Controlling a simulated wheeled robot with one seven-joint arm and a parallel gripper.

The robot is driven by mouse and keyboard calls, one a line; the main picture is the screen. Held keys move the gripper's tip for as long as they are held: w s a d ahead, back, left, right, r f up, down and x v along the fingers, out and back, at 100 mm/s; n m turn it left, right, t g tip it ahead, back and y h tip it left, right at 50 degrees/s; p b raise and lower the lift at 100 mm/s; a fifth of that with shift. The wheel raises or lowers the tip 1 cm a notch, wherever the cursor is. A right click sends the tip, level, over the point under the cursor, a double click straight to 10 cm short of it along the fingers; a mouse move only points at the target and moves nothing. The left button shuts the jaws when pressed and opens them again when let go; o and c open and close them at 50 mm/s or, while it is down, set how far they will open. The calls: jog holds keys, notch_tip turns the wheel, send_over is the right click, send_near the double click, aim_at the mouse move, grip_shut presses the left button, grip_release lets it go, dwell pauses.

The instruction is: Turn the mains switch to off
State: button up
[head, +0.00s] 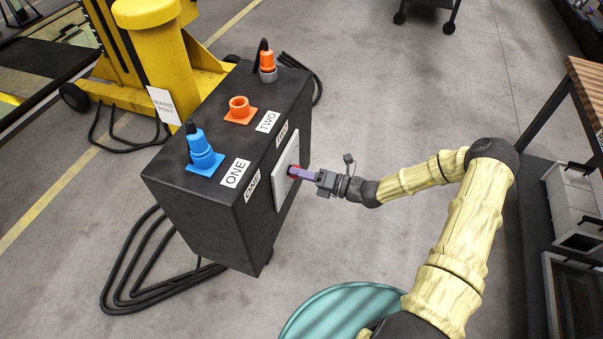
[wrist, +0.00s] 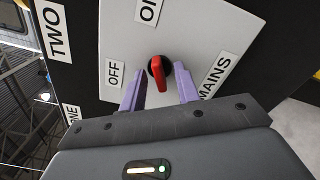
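The red mains switch (wrist: 158,72) is on a pale plate (wrist: 190,30) on the side of the black box (head: 215,150). Its handle lies roughly along the line toward the ON label (wrist: 150,10), not toward the OFF label (wrist: 114,74) at its left in the wrist view. My gripper (wrist: 157,80) has its two purple fingers apart, one on each side of the red handle, with visible gaps. In the head view my gripper (head: 303,173) reaches the plate from the right and partly hides the switch.
A blue plug (head: 201,150) sits in socket ONE on the box top. An orange socket (head: 239,110) stands by TWO, with an orange plug (head: 267,66) behind. Black cables (head: 145,270) lie on the floor.

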grip_shut()
jog(key=shift+n+p, duration=0.3)
jog(key=n+p, duration=0.6)
jog(key=n, duration=0.5)
jog(key=shift+d+p, duration=0.1)
jog(key=shift+p, duration=0.2)
jog(key=shift+n, duration=0.3)
